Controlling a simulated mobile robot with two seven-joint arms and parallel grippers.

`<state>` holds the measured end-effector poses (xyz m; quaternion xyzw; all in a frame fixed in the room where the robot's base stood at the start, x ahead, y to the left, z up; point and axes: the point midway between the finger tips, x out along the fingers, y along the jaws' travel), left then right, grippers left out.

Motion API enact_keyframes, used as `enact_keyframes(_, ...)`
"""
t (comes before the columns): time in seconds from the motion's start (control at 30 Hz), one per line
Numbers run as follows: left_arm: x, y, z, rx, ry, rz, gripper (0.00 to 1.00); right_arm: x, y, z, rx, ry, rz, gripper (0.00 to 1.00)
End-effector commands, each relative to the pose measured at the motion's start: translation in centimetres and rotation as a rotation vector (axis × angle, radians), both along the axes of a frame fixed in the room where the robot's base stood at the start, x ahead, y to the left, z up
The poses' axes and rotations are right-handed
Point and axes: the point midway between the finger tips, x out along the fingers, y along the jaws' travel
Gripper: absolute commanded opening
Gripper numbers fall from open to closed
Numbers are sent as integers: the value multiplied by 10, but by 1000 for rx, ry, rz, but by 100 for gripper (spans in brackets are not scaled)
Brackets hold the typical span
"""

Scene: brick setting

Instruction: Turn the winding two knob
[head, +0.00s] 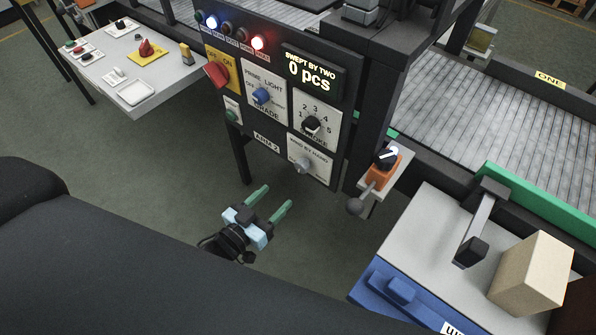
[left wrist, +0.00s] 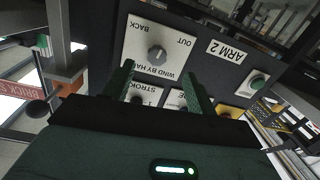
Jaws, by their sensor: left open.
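The "WIND BY HAND" knob is a grey knob (head: 303,165) on a white plate low on the dark "ARM 2" panel (head: 267,142). In the left wrist view the knob (left wrist: 157,54) appears upside down, between the words "BACK" and "OUT". My left gripper (head: 277,196) is open and empty, below and in front of the panel, with its green fingers pointing towards it. In the left wrist view the two fingertips (left wrist: 156,75) appear either side of the knob's line, apart from it. My right gripper is not in view.
An orange block with a black knob (head: 387,158) juts out at right. A display (head: 312,73) reads "0 pcs". A tan brick (head: 532,272) sits at lower right.

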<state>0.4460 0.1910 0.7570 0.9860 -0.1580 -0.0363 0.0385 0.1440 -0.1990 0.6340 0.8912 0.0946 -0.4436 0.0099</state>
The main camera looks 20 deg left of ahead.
Motion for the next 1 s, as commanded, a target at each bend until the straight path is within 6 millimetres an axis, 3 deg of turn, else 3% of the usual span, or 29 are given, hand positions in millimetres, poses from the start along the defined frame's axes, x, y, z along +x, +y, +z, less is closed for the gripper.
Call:
enact_keyframes(0.1,14,-2,7,-14,-44,-23,57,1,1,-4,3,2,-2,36)
enact_keyframes(0.47,27,-6,12,-19,-60,-29,57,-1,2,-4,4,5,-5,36)
enact_keyframes(0.8,73,-23,12,-19,-59,-29,57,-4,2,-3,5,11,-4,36)
enact_keyframes(1.0,88,-29,11,-18,-56,-29,57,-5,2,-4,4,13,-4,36)
